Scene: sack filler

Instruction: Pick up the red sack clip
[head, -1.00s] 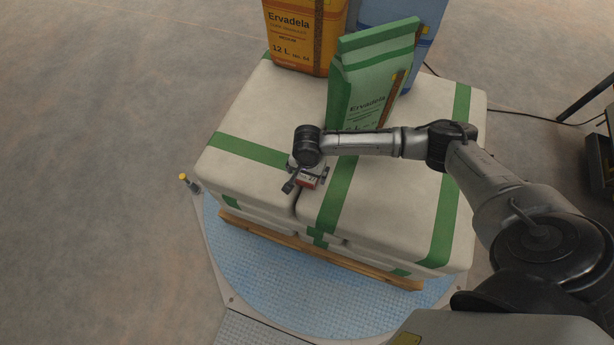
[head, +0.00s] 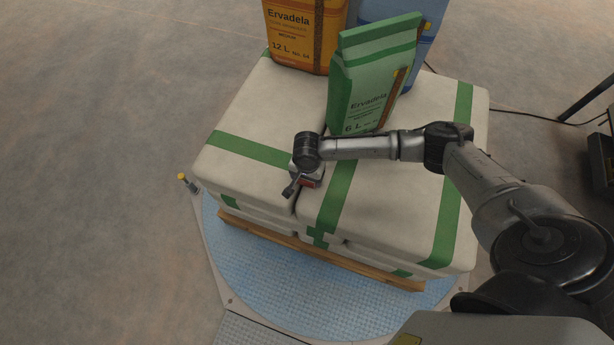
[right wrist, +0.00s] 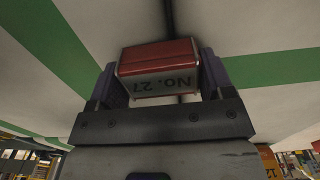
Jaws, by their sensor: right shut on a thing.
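The red sack clip (right wrist: 157,58) is a small block with a red face and a grey side marked "No. 27" in the right wrist view. My right gripper (right wrist: 158,80) is shut on it, with one dark finger at each side. My left gripper is not in view.
White sacks with green bands (head: 244,110) lie stacked on a wooden pallet (head: 345,270) over a blue turntable (head: 270,285). A green bag (head: 368,80), an orange bag (head: 300,30) and a blue bag (head: 425,50) stand behind my right arm. A yellow-tipped post (head: 187,182) stands left.

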